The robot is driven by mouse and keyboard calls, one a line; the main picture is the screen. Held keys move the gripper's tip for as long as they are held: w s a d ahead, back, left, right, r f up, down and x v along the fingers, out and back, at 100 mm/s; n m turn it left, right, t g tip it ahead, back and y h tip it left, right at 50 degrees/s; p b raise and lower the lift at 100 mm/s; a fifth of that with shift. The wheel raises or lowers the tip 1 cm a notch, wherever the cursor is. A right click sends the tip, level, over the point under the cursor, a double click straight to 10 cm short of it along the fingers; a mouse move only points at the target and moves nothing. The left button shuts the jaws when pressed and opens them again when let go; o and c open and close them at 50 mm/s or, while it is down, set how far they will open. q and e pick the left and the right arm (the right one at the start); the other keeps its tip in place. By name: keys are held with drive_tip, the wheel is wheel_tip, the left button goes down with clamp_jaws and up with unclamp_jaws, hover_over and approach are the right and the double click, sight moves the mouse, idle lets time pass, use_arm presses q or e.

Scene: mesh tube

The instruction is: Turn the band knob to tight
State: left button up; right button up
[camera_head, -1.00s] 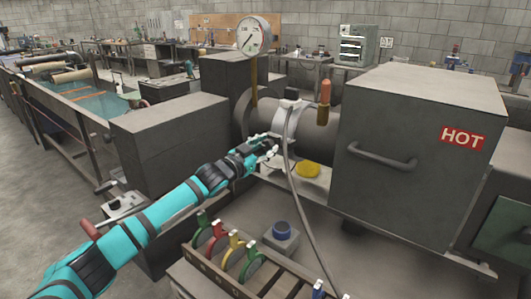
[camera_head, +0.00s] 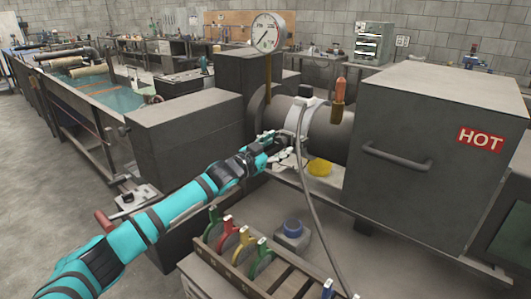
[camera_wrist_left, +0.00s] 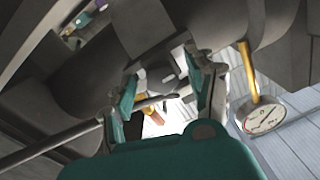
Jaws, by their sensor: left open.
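A light grey band (camera_head: 301,119) wraps the dark horizontal tube (camera_head: 330,135). A cable runs down in front of it from a small block (camera_head: 305,91) on top. My left gripper (camera_head: 286,150) is at the front left of the band, with its fingers open and close to the tube. In the left wrist view, the open fingers (camera_wrist_left: 168,95) stand either side of a small grey and dark part (camera_wrist_left: 163,78), possibly the band knob. I cannot tell whether they touch it. The knob is not clear in the head view. My right gripper is not in view.
The grey box with a HOT label (camera_head: 481,139) stands right of the tube.

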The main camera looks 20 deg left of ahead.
use_arm(q)
drive_tip(key=v, duration=1.1)
drive_tip(key=shift+s, duration=0.15)
